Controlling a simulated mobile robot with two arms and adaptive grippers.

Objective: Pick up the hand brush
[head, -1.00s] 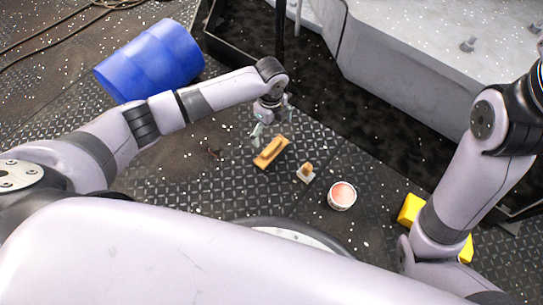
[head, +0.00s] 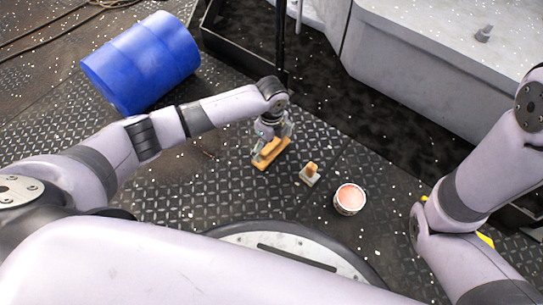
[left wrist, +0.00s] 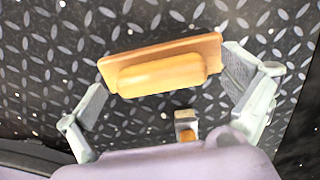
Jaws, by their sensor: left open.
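The hand brush, an orange-brown wooden board with a raised rounded grip, lies on the deck below my left gripper in the head view (head: 271,155). In the left wrist view the hand brush (left wrist: 160,75) lies crosswise between the two open fingers, one beyond each end of it. My left gripper (head: 272,142) is open and points down over it; it also shows in the left wrist view (left wrist: 163,78). I cannot tell whether either finger touches the brush. My right gripper is out of view.
A small pale block with an orange top (head: 310,175) stands close to the right of the brush, with a tub of pinkish content (head: 349,199) further right. A blue barrel (head: 140,62) lies at the upper left. A yellow thing (head: 486,240) is partly hidden behind my right arm.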

